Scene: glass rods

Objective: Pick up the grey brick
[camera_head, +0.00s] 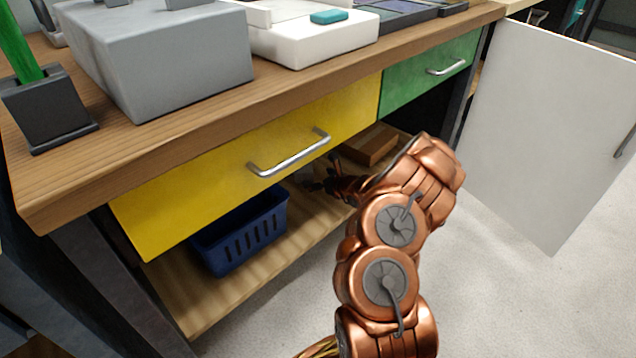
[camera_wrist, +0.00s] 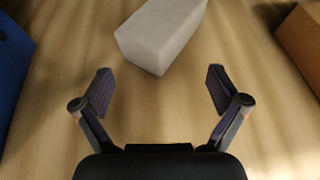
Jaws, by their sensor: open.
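The grey brick (camera_wrist: 160,35) lies on the wooden shelf, at the top middle of the wrist view. Its near end lies just ahead of my fingertips, roughly centred between them. My gripper (camera_wrist: 160,85) is open and empty, with a finger on each side and bare shelf between. In the head view my gripper (camera_head: 318,184) reaches in under the yellow drawer, above the lower shelf. A small grey patch beside it there may be the brick, mostly hidden by the drawer and my gripper.
A blue basket (camera_head: 240,235) stands left on the shelf (camera_head: 215,290); its wall (camera_wrist: 12,65) shows in the wrist view. A brown block (camera_head: 370,145) lies to the right. The yellow drawer (camera_head: 250,150) hangs above. An open white door (camera_head: 545,130) stands right.

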